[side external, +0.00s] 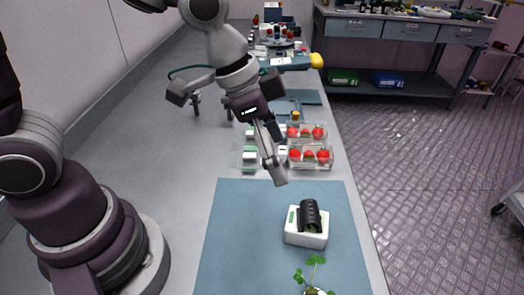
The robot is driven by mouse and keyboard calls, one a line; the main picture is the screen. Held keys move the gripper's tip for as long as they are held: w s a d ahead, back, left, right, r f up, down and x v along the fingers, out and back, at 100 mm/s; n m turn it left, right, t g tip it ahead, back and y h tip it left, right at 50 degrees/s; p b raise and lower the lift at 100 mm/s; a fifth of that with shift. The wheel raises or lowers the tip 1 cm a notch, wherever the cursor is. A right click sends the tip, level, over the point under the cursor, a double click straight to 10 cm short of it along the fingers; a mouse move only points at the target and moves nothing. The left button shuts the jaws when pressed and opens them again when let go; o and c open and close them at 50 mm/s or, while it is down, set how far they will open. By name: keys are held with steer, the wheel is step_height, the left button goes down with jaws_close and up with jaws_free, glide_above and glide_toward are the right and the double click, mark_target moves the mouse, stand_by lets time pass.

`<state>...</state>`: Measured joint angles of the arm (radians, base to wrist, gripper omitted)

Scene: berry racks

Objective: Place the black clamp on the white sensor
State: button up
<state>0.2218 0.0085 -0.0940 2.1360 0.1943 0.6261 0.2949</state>
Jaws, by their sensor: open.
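The black clamp (310,214), a dark ribbed curved piece, sits on top of the white sensor (305,239), a small white box with a green mark. The sensor rests on the blue mat (232,255). My gripper (279,160) is open, with nothing seen between its fingers. It is tilted downward and stands apart from the clamp, behind and to the left of it in the picture. The clamp's underside is hidden, so how firmly it is seated I cannot tell.
A green-leaved plant (312,272) stands at the mat's front. Clear trays of red berries (310,156) stand behind the mat, near my gripper, with small green-and-white boxes (249,158) beside them. The mat's left part is clear. The table's right edge is close.

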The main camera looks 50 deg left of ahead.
steer(key=s+a+r+n+t+y, duration=0.1)
steer(key=s+a+r+n, duration=0.1)
steer(key=a, duration=0.4)
steer(key=s+a+r+n+t+y, duration=0.1)
steer(key=s+a+r+n+y, duration=0.1)
steer(key=s+a+n, duration=0.3)
steer(key=shift+a+r+n, duration=0.2)
steer(key=shift+a+n, duration=0.15)
steer(key=shift+n, duration=0.45)
